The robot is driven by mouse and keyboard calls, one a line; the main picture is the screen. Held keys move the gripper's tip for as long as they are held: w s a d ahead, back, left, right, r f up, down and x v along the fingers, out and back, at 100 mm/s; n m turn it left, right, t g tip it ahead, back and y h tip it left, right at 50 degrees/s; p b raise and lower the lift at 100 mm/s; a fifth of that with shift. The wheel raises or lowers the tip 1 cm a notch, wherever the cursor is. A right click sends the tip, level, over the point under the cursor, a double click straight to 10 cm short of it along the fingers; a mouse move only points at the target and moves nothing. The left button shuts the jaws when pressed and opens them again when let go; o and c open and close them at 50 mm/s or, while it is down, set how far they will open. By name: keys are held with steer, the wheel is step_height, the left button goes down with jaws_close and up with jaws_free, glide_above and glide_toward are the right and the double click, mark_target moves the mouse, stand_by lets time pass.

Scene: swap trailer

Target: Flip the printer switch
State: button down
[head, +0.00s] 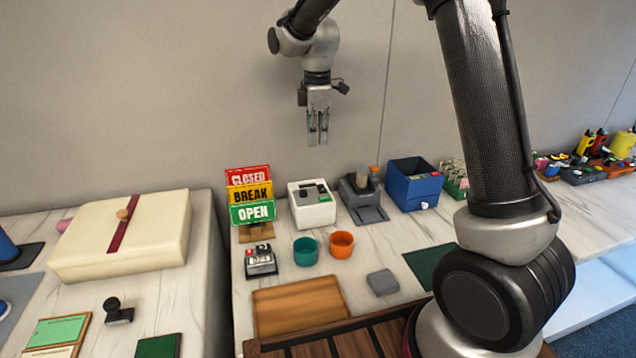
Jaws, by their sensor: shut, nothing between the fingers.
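My gripper (317,138) hangs in the air in front of the wall, fingers pointing down. Its fingers are shut with nothing between them. It is well above the counter and touches nothing. A white box-shaped device with a dark top (312,208), which looks like the printer, stands on the counter below it, beside the signs. A small grey and black switch box (260,262) with red and white parts on top sits in front of the signs. I cannot tell which switch belongs to the printer, or its position.
Stacked CLOSED, BREAK and OPEN signs (250,196) stand left of the white device. A dark grey device (362,200) and a blue box (413,183) stand right. Teal (305,251) and orange cups (341,244) are in front. A wooden board (298,307) lies nearer.

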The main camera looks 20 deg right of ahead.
mark_target(317, 190)
steer(key=shift+n, duration=0.5)
steer(key=shift+s, duration=0.1)
step_height(317, 190, down, 14)
stand_by(0.4)
steer(key=shift+s+f, duration=0.1)
steer(key=shift+f, duration=0.2)
stand_by(0.3)
steer(key=shift+w+r, duration=0.25)
steer(key=shift+w, duration=0.55)
